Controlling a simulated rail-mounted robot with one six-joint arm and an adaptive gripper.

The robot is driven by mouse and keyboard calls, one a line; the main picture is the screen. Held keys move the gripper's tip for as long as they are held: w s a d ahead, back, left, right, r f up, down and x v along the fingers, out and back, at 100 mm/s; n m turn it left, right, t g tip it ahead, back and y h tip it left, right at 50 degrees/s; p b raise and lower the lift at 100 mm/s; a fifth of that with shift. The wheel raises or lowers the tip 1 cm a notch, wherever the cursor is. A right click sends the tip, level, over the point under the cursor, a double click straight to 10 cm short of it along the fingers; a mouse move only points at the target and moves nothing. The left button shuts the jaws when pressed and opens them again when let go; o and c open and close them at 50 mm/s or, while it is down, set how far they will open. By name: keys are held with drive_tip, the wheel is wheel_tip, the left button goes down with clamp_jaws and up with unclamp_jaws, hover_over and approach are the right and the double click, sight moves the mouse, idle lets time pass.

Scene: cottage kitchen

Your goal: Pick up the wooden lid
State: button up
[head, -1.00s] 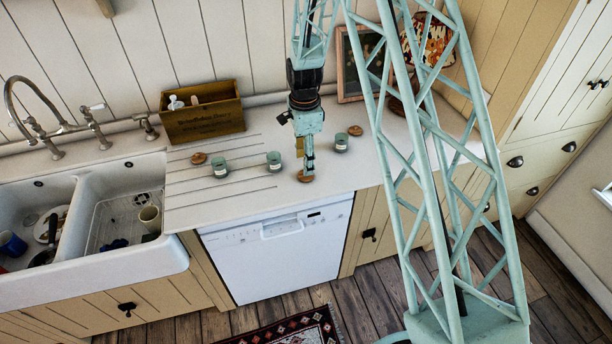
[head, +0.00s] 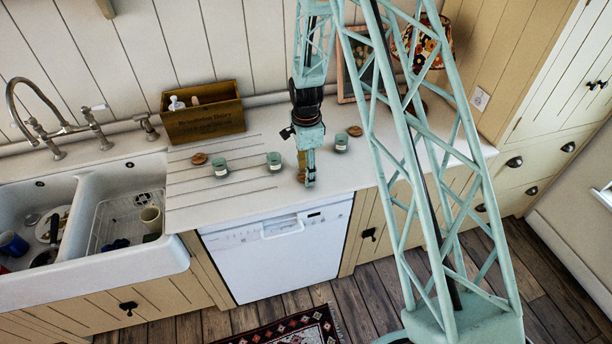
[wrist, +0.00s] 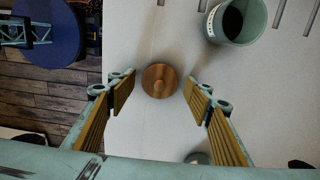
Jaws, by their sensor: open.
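A round wooden lid (wrist: 160,81) with a small knob lies on the pale worktop. It sits between the fingers of my gripper (wrist: 160,84) in the wrist view, with a gap on each side. My gripper is open and empty. In the head view, my gripper (head: 309,181) points down near the worktop's front edge, above the dishwasher, and mostly hides this lid. Two other wooden lids lie on the worktop, one at the left (head: 199,158) and one at the back right (head: 354,131).
Three teal jars stand on the worktop: left (head: 221,167), middle (head: 274,161) and right (head: 341,142). A wooden crate (head: 203,115) stands at the wall. The double sink (head: 120,200) is at the left. A framed picture and a patterned lamp (head: 428,42) stand behind my arm.

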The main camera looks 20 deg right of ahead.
drive_tip(key=shift+f, duration=0.1)
drive_tip(key=shift+c, duration=0.6)
drive_tip(key=c, duration=0.6)
